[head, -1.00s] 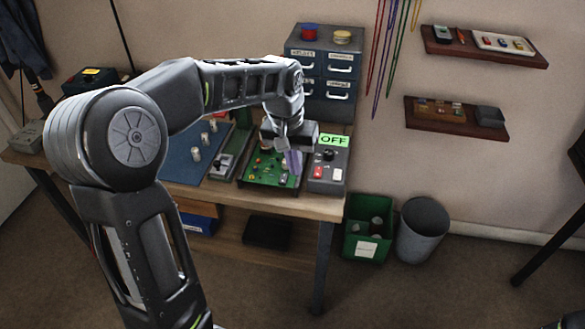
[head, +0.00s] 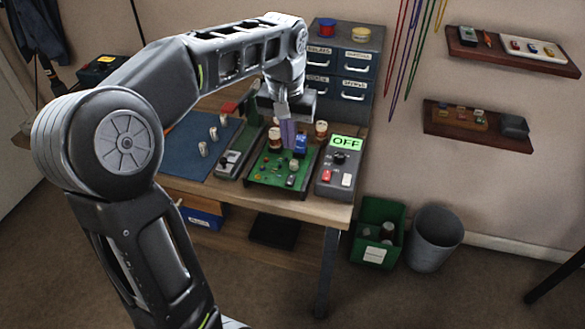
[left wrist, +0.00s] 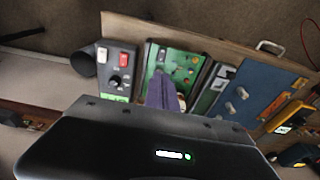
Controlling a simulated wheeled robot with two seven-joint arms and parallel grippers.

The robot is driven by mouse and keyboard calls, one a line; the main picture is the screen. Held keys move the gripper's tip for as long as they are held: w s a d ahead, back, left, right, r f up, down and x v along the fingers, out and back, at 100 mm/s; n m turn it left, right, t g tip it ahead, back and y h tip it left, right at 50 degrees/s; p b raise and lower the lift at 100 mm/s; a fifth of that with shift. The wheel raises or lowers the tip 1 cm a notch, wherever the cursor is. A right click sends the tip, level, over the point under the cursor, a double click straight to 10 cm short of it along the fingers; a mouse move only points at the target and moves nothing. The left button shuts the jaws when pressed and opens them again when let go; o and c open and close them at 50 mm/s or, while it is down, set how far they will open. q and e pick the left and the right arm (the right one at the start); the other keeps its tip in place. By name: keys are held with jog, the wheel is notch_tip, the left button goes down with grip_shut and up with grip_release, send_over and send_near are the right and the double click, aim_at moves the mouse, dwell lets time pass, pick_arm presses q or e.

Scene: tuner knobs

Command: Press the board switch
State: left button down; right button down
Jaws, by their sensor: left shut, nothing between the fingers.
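The green circuit board (head: 264,170) lies on the workbench with small parts on it. I cannot tell which part, if any, is its switch. To its right is a grey control box with a green OFF display (head: 346,143), a black knob, a red rocker switch (head: 327,175) and a white rocker switch (head: 347,180). These switches also show in the left wrist view, red (left wrist: 125,58) and white (left wrist: 102,54). My left gripper (head: 289,142) is shut and empty, above the board's back part near a blue part. Its purple fingers (left wrist: 162,92) hide some of the board. My right gripper is out of view.
A blue mat (head: 190,150) with several pale knobs and a grey-green device (head: 232,165) lie left of the board. A drawer cabinet (head: 344,70) stands behind. A green bin (head: 378,235) and grey bin (head: 434,238) stand on the floor at right.

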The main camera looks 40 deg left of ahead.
aim_at(293, 177)
pick_arm(q)
jog(key=f, duration=0.3)
jog(key=w+f, duration=0.1)
jog(key=f, duration=0.7)
jog(key=shift+w+a+f, duration=0.1)
jog(key=shift+w+a, duration=0.05)
jog(key=shift+w, duration=0.1)
